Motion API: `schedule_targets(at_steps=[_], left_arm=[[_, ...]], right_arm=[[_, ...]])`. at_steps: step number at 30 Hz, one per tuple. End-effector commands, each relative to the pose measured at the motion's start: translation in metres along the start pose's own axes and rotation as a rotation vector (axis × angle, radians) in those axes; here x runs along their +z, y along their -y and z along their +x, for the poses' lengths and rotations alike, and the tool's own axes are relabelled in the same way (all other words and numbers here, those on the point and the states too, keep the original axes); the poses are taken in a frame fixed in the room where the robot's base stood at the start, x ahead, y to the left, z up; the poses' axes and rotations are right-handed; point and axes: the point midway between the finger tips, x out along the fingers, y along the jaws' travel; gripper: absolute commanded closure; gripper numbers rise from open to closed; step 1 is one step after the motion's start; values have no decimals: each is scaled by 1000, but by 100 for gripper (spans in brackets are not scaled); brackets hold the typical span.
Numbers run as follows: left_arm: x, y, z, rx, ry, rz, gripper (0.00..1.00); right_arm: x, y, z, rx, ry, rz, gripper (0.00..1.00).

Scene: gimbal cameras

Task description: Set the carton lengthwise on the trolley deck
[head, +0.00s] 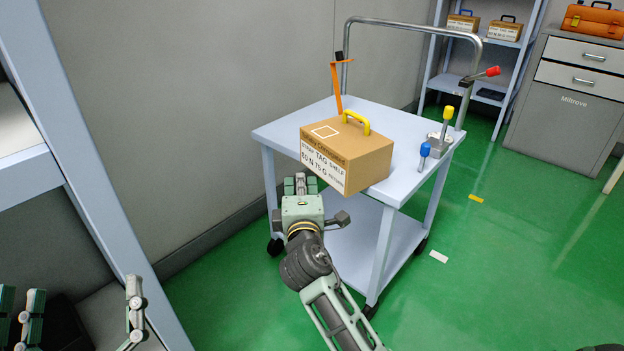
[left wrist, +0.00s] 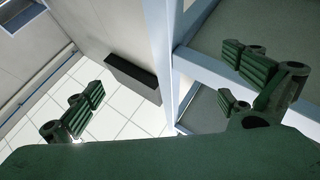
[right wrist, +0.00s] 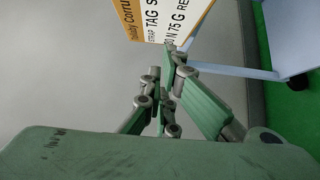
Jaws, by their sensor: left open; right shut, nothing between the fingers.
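The brown cardboard carton (head: 362,165) with a yellow handle (head: 356,122) and a white label sits upright on the pale blue trolley deck (head: 285,122). Its labelled face is at the deck's near edge and seems to reach slightly past it. That face shows in part in the right wrist view (right wrist: 180,22). My right gripper (head: 300,180) is shut and empty, just in front of the labelled face; I cannot tell whether it touches. My left gripper (head: 82,305) is open and empty at the lower left, far from the carton; its spread fingers show in the left wrist view (left wrist: 160,85).
An orange upright (head: 337,85) stands behind the carton. A block with yellow and blue knobs (head: 438,145) is at the deck's right corner. A rail (head: 410,27) with a red-ended lever rises behind. A frame post (head: 90,170) stands at left.

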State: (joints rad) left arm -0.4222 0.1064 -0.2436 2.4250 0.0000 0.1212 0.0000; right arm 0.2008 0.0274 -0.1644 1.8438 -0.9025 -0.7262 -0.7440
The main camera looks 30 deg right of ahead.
Motion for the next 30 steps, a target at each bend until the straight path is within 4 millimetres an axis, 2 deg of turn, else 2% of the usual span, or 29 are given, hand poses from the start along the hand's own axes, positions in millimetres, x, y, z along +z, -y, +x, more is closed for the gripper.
schedule_targets(at_steps=[6, 14, 25, 30], left_arm=[[-28, -3, -3, 6, -150, -7, 0], [-41, -4, -5, 8, -212, -9, 0], [-39, -4, -4, 8, -195, -8, 0], [-12, -1, 1, 1, -48, -2, 0]], right_arm=[[21, 1, 22, 1, -1, -3, 100], [28, 0, 29, 0, -2, 0, 100], [30, -1, 30, 0, -2, -1, 100], [41, -2, 41, 0, 1, -3, 100]])
